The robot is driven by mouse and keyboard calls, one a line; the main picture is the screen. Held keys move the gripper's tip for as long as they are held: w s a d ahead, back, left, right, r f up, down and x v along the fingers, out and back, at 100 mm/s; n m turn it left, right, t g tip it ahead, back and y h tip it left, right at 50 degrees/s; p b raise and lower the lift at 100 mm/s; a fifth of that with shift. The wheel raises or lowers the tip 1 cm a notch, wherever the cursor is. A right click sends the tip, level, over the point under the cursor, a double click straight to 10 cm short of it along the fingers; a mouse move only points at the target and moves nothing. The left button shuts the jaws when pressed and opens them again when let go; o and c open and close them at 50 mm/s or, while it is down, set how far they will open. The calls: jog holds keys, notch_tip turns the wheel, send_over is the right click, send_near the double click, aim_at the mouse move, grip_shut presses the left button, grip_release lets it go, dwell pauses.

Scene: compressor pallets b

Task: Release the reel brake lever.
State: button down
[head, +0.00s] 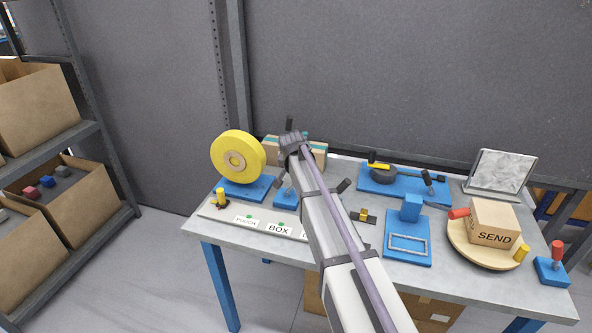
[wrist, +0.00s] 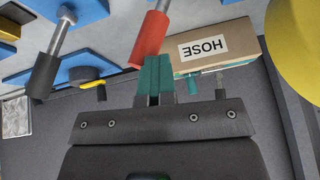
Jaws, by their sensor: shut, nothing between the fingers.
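The yellow reel (head: 238,158) stands upright on a blue base (head: 247,189); its edge also shows in the wrist view (wrist: 300,45). A lever with a red handle (wrist: 150,38) and metal shaft is at my fingertips in the wrist view. In the head view my arm hides its handle, and a blue base (head: 284,199) with a shaft shows below. My gripper (wrist: 153,78) is shut and empty, its teal fingers overlapping the handle's end; I cannot tell if they touch. No label marks the brake lever.
A cardboard box labelled HOSE (wrist: 210,55) stands behind the lever. A black-handled lever (wrist: 45,75) is to the left in the wrist view. A turntable (head: 462,250) holds a SEND box (head: 493,228) at the right. Labels (head: 279,229) line the front edge.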

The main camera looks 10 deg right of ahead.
jog(key=d+p+v, duration=0.1)
jog(key=p+v, duration=0.8)
jog(key=v, duration=0.1)
jog(key=s+a+f+n+g+y+b, duration=0.1)
jog(key=s+f+n+g, duration=0.1)
jog(key=s, duration=1.4)
jog(key=s+a+f+n+g+y+b, duration=0.1)
jog(key=s+f+n+g+b, duration=0.1)
jog(key=s, duration=1.4)
jog(key=f+n+g, duration=0.1)
jog(key=n, duration=0.1)
jog(key=shift+a+n, duration=0.4)
jog(key=shift+s, duration=0.1)
